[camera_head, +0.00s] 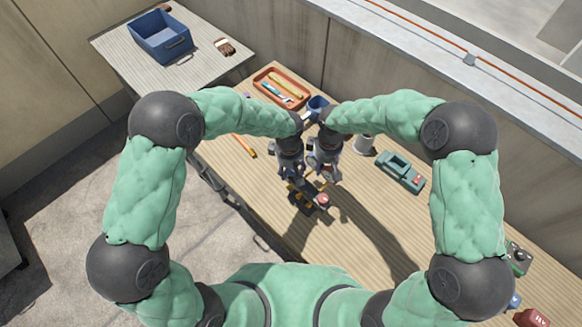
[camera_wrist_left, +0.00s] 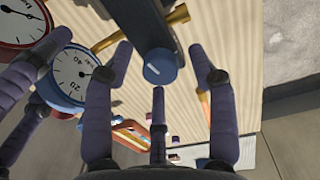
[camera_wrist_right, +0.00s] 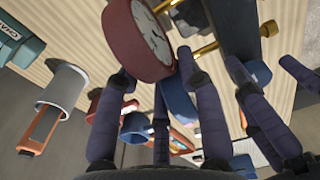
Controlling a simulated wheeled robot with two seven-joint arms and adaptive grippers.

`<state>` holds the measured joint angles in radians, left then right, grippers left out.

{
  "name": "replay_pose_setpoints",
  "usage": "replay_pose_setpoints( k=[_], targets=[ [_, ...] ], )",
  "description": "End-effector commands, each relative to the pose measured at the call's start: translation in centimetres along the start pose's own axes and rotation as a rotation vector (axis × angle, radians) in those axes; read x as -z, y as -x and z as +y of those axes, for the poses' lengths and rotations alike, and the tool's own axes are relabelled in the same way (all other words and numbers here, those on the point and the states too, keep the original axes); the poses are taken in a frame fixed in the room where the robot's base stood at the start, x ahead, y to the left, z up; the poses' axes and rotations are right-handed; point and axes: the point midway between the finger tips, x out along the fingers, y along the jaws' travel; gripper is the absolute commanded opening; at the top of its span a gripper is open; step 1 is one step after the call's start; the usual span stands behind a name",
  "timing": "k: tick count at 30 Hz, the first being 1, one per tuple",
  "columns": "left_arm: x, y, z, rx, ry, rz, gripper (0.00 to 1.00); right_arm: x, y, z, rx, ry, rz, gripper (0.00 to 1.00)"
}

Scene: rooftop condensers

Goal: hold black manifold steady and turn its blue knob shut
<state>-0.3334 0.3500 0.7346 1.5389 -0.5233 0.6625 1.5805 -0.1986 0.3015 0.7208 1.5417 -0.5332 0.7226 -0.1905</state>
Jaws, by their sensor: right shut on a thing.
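The black manifold (camera_head: 310,206) lies on the wooden bench, with brass fittings, a red gauge (camera_head: 323,199) and a blue gauge (camera_wrist_left: 72,76). Its blue knob (camera_wrist_left: 160,67) sits at the end of the black body, and also shows in the right wrist view (camera_wrist_right: 261,73). My left gripper (camera_wrist_left: 160,68) is open, its fingers spread around the knob with gaps showing on both sides. My right gripper (camera_wrist_right: 153,78) is shut on the manifold at its red gauge (camera_wrist_right: 135,42). In the head view my wrists hide much of the manifold and the knob.
Behind the grippers are an orange tray (camera_head: 267,78) of tools and a blue cup (camera_head: 317,103). A blue bin (camera_head: 158,45) is on the back-left table.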

Motion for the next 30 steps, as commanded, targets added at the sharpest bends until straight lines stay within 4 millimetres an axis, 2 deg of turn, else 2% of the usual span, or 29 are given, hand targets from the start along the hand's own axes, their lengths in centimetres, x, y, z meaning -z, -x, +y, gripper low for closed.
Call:
replay_pose_setpoints(
  k=[1,6,19,30],
  targets=[
    [0.00,0.01,0.00,0.000,0.000,0.000,0.46,-0.02,-0.01,0.00,0.000,0.000,0.000,0.00],
    [-0.01,0.02,-0.01,0.000,0.000,0.000,0.01,-0.02,-0.01,0.00,0.000,0.000,0.000,0.00],
    [-0.08,-0.01,-0.04,0.001,-0.063,-0.004,0.01,0.01,-0.01,-0.01,0.000,0.000,0.000,0.00],
    [-0.08,-0.04,-0.11,0.002,-0.346,-0.017,0.01,0.03,-0.02,-0.01,0.000,-0.001,0.001,0.00]
  ],
)
